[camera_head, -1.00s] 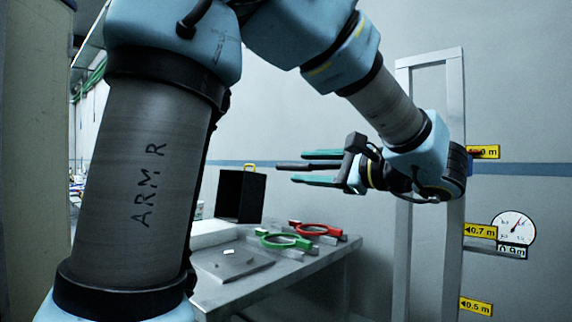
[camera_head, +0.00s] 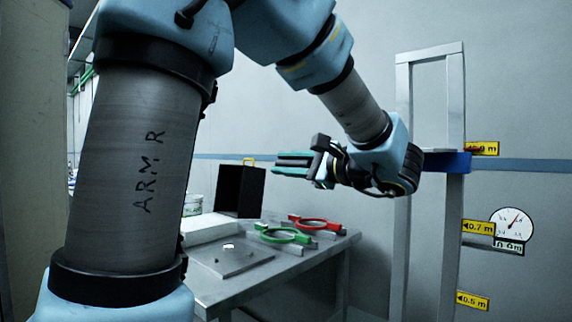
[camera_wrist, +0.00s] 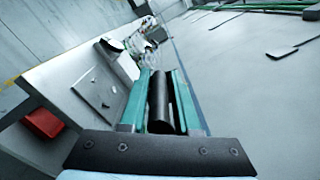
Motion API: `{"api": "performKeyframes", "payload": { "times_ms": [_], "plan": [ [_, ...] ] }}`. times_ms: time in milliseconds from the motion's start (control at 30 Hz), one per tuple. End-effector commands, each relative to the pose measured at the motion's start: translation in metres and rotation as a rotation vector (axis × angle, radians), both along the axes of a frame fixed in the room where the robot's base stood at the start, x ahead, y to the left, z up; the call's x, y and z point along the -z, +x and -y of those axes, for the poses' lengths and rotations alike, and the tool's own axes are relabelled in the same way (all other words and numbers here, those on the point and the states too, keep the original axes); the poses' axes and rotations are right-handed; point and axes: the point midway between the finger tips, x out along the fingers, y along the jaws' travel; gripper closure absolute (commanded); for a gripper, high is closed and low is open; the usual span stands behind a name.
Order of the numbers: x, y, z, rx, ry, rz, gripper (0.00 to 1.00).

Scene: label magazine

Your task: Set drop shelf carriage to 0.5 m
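The drop shelf carriage is the blue block (camera_head: 457,161) on the pale upright frame (camera_head: 455,240) at the right of the head view. It sits about level with the top yellow label (camera_head: 484,149), whose number is partly hidden. The 0.7 m label (camera_head: 478,227) and the 0.5 m label (camera_head: 473,300) are below it. My gripper (camera_head: 283,164) is left of the frame, pointing left, away from the carriage; my wrist covers part of the frame. In the wrist view the teal fingers (camera_wrist: 163,95) are apart with a dark cylinder (camera_wrist: 160,105) between them; whether they grip it is unclear.
A round gauge (camera_head: 512,223) is on the wall right of the frame. A metal table (camera_head: 290,268) at lower centre bears a green ring tool (camera_head: 285,236), a red ring tool (camera_head: 314,223) and a black open box (camera_head: 240,190). A red object (camera_wrist: 42,123) shows low in the wrist view.

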Motion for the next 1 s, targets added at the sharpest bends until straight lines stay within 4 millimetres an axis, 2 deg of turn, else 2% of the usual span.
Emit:
{"api": "performKeyframes", "payload": {
  "times_ms": [33,200,1000],
  "plan": [
    [0.0007,-0.0002,-0.0002,-0.001,0.000,-0.001,0.82],
    [0.0009,-0.0002,-0.0001,-0.001,0.001,-0.002,1.00],
    [0.0011,-0.0003,-0.0002,-0.001,0.002,-0.003,1.00]
  ]
}}
